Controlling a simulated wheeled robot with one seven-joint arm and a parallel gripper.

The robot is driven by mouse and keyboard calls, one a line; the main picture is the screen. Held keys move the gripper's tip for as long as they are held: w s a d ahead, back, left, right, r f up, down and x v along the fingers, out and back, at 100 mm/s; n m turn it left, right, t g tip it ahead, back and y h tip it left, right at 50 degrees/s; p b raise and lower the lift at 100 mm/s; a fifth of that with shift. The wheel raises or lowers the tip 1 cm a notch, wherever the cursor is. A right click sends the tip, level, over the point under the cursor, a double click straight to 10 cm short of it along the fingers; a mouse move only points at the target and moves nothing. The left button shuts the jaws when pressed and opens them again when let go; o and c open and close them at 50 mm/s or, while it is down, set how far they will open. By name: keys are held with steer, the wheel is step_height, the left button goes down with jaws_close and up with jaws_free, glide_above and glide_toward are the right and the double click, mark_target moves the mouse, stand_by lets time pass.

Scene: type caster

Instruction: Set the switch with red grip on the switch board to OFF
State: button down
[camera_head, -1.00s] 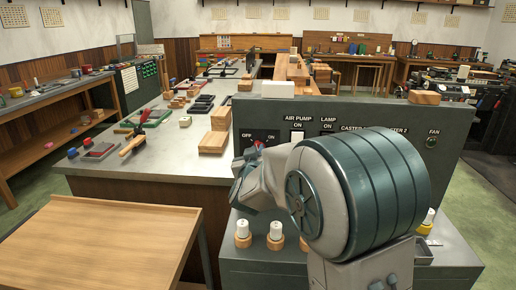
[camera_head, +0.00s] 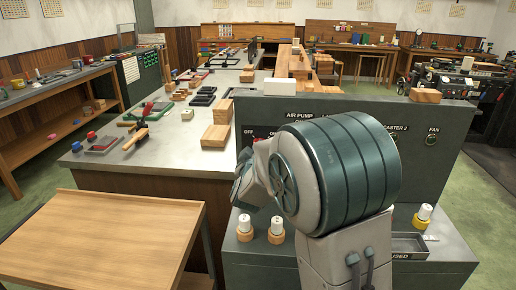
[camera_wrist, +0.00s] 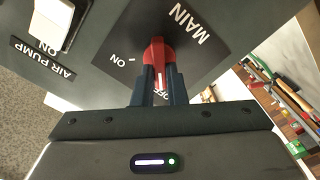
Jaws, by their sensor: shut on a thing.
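The switch with the red grip (camera_wrist: 158,52) is on a dark square plate marked MAIN in the wrist view. The two dark fingers of my gripper (camera_wrist: 160,76) are shut on the grip, one on each side. The grip's white line points down in the wrist view, towards the OFF label (camera_wrist: 161,95), which the fingers partly cover. The ON label (camera_wrist: 119,60) is off to the left of the grip.
A white AIR PUMP switch (camera_wrist: 54,22) is beside the MAIN plate. White cylinders in wooden rings (camera_head: 276,229) stand on the ledge below the board. A wooden table (camera_head: 130,235) is at the front left. A long workbench (camera_head: 170,145) with tools is behind it.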

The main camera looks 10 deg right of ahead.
stand_by(0.3)
steer(key=c, duration=1.5)
jaws_free()
steer(key=shift+a, duration=0.1)
steer(key=shift+o, duration=0.2)
steer(key=shift+s, duration=0.1)
steer(key=b+v, duration=0.1)
steer(key=v, duration=1.2)
steer(key=shift+s, duration=0.3)
steer(key=shift+a, duration=0.1)
